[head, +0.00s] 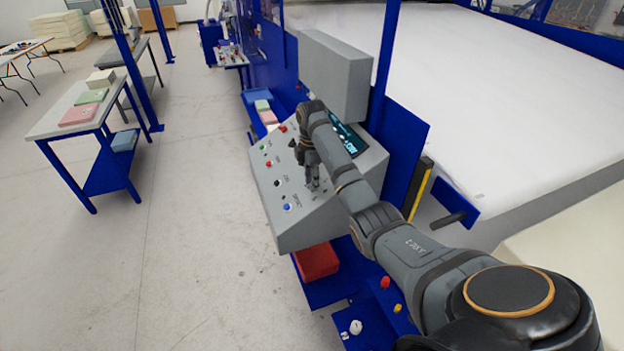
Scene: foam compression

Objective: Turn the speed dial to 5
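The grey sloped control panel (285,228) is in the middle of the head view, with several coloured buttons and a dark display (349,140) on its face. My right arm reaches over the panel from the lower right. My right gripper (313,186) points down at the panel's face, at or just above it. The speed dial cannot be made out; the gripper and arm cover that part of the panel. The fingers are small and dark, so I cannot tell whether they are open or shut on something. My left gripper is out of view.
A grey box (335,75) stands behind the panel beside a blue post. A large white foam bed (480,80) fills the upper right. A red bin (316,262) sits below the panel. A blue-legged table (60,122) stands at left; the floor between is clear.

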